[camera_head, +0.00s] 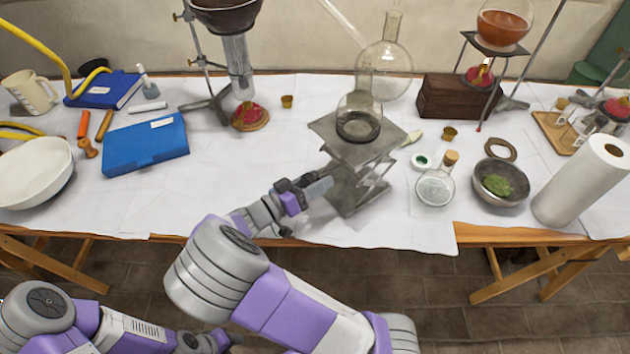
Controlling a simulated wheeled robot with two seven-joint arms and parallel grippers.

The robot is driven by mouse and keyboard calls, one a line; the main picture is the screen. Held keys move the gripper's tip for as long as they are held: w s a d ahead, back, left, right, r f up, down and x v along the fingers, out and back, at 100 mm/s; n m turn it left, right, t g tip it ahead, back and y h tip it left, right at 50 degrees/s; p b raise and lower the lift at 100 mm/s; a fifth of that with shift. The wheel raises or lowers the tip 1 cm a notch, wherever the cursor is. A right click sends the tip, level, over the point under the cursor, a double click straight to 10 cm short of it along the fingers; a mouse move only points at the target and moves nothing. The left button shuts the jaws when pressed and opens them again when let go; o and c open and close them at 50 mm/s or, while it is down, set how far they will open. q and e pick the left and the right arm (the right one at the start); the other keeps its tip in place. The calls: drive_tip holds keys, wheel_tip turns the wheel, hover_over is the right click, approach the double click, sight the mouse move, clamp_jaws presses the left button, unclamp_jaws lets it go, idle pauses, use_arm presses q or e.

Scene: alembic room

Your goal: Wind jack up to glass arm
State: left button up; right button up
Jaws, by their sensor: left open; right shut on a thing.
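The grey metal lab jack (345,148) stands partly raised near the front edge of the cloth-covered table. A small clear glass flask (358,106) sits upright on its top plate, with a dark ring around its base. A slanting glass tube (345,22), likely the glass arm, comes down from the top edge; its lower end is above the flask's neck and looks apart from it. My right gripper (308,192) is shut at the jack's front left side, apparently on its knob, which the fingers hide. My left gripper (232,340) is low at the bottom edge, away from the table.
A large round flask (402,68) stands behind the jack. A stoppered flask (436,188), a bowl of green matter (500,190) and a paper roll (588,180) stand to the right. A blue box (145,146) and white bowl (38,180) are left.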

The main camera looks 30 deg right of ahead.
drive_tip(key=shift+s+f, duration=0.1)
drive_tip(key=shift+f, duration=0.15)
idle(0.6)
drive_tip(key=o, duration=0.7)
drive_tip(key=shift+o, duration=1.4)
drive_tip(key=shift+r, duration=0.1)
drive_tip(key=shift+a, duration=0.1)
drive_tip(key=a+p, duration=0.2)
drive_tip(key=a, duration=0.5)
drive_tip(key=shift+s+a, duration=0.15)
drive_tip(key=shift+s, duration=0.25)
